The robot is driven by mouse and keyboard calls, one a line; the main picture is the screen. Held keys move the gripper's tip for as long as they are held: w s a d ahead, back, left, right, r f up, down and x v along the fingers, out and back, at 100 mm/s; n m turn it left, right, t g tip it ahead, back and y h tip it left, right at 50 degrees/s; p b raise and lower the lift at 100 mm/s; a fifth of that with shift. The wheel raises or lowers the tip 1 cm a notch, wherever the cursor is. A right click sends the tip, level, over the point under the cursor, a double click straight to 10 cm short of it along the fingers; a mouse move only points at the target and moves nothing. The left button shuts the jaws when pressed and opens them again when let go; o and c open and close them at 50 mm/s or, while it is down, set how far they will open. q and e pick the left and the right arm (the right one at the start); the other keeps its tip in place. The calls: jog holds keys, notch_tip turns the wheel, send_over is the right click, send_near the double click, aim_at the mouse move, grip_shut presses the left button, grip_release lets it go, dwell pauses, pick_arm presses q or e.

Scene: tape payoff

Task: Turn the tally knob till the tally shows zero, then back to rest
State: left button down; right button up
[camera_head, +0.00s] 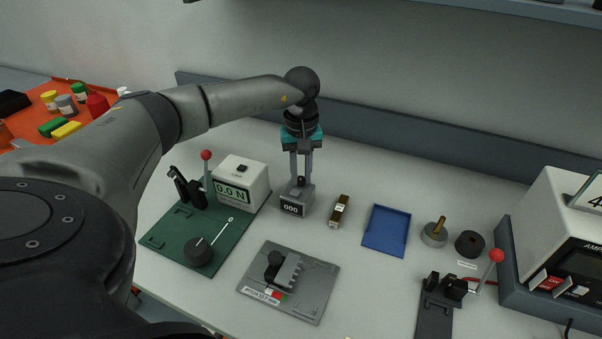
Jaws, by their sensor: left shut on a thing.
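The tally (292,209) is a small grey box with a dark display on its front, and the display reads 000. Its dark tally knob (301,181) is on the top of the box. My left gripper (301,177) comes down from above with its two grey fingers on either side of the knob, shut on it. The fingers hide part of the knob. My right gripper does not show.
A white force gauge (243,182) reading 0.0 N and a red-balled lever stand left on a green plate (179,228). A brass-coloured block (339,210) and blue tray (385,231) lie right. A grey fixture (289,282) is in front.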

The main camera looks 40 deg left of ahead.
aim_at(301, 178)
pick_arm(q)
jog(key=shift+w+r, duration=0.1)
jog(key=c, duration=0.7)
grip_release()
jog(key=shift+c, duration=0.2)
notch_tip(301, 178, up, 15)
jog(key=p, duration=0.1)
dwell(0.4)
